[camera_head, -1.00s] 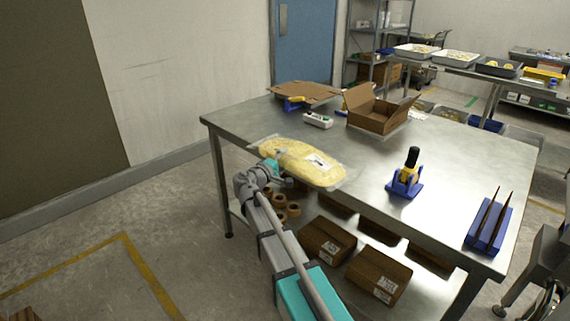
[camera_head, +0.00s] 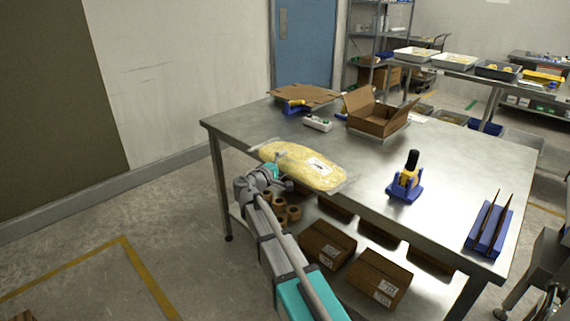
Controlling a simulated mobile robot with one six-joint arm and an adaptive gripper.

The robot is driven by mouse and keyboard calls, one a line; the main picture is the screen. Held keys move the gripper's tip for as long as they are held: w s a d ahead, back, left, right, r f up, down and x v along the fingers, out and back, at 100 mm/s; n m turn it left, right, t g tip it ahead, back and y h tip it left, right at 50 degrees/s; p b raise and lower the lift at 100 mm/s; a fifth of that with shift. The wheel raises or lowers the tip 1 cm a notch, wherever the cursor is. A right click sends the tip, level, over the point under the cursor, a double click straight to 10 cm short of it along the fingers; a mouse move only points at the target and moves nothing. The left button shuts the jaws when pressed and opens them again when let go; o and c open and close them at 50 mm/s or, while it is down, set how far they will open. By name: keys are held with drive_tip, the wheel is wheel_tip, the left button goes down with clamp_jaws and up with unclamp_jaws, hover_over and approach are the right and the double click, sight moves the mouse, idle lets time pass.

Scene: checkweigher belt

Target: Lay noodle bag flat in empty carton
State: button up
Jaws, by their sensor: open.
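The noodle bag (camera_head: 305,166) is a yellow pack with clear ends and a white label. It lies at the near left edge of the steel table. The open carton (camera_head: 378,117) stands at the back of the table with its flaps spread, and the part of its inside that I see is bare. My gripper (camera_head: 276,170) is at the near left side of the bag, at the table's edge. It is open. The bag and my arm partly hide its fingers, and I cannot tell whether they touch the bag.
A blue tape dispenser (camera_head: 405,184) and a blue rack (camera_head: 489,229) stand on the right of the steel table (camera_head: 240,121). Flat cardboard (camera_head: 305,95) and a white device (camera_head: 318,123) are at the back left. Closed boxes (camera_head: 378,277) sit on the shelf below. The table's middle is clear.

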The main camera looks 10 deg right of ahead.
drive_tip(key=shift+r, duration=0.1)
drive_tip(key=v, duration=1.2)
idle(0.5)
drive_tip(key=s+d+f+m+g+y, duration=0.45)
drive_tip(key=s+d+f+g, duration=0.35)
drive_tip(key=d+f, duration=0.4)
drive_tip(key=s+f+m+g+y, duration=0.2)
drive_tip(key=s+f+y, duration=0.1)
drive_tip(key=s, duration=0.4)
drive_tip(key=s+f+m+g+y, duration=0.2)
drive_tip(key=s+f+y, duration=0.1)
drive_tip(key=s+y, duration=0.3)
drive_tip(key=shift+s+a+f, duration=0.35)
drive_tip(key=shift+s+a, duration=0.1)
drive_tip(key=shift+s, duration=0.45)
drive_tip(key=shift+r, duration=0.1)
